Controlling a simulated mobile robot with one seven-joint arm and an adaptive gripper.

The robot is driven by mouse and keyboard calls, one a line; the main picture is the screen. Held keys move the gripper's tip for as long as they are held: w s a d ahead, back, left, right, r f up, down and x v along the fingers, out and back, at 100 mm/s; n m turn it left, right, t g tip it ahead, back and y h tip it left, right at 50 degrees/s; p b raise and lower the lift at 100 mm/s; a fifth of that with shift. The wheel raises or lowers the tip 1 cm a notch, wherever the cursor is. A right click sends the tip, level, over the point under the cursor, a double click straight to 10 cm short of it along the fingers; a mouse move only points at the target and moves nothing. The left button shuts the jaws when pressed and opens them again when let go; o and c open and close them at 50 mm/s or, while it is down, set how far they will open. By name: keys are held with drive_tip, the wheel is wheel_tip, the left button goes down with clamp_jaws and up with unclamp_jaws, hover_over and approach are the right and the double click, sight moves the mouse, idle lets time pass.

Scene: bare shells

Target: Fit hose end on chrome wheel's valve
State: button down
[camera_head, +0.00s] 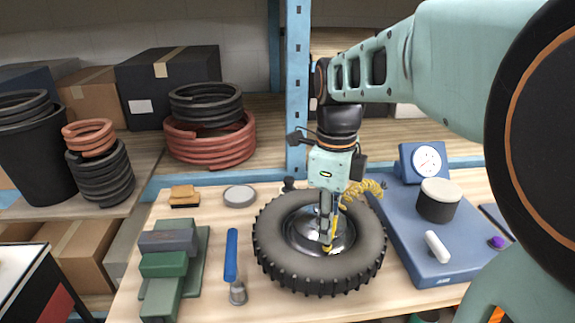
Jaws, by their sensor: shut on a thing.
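The chrome wheel (298,238) with its knobbly black tire (275,262) lies flat on the wooden bench. My gripper (327,240) points down over the wheel's hub, its fingers shut on the yellow hose end (329,244). The yellow coiled hose (362,190) runs from behind my gripper towards the blue pump base. The blue pump base (405,235) stands right of the wheel and carries a round gauge (428,160). The valve is hidden or too small to make out, so I cannot tell whether the hose end touches it.
A blue-handled tool (231,256) lies left of the wheel, near a vise (168,262). A grey round tin (239,196) and a yellow-brown block (184,196) sit behind. A black pot with a pale lid (438,202) and a white cylinder (437,246) are on the blue base. A blue post (297,90) rises behind.

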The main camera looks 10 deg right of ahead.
drive_tip(key=shift+f+b, duration=0.3)
drive_tip(key=shift+f, duration=0.35)
idle(0.8)
drive_tip(key=c, duration=1.1)
unclamp_jaws()
drive_tip(key=shift+c, duration=0.2)
drive_tip(key=shift+r, duration=0.1)
drive_tip(key=shift+r+p, duration=1.45)
drive_tip(key=shift+r, duration=0.15)
drive_tip(key=shift+r+p, duration=3.05)
drive_tip(key=shift+r, duration=0.3)
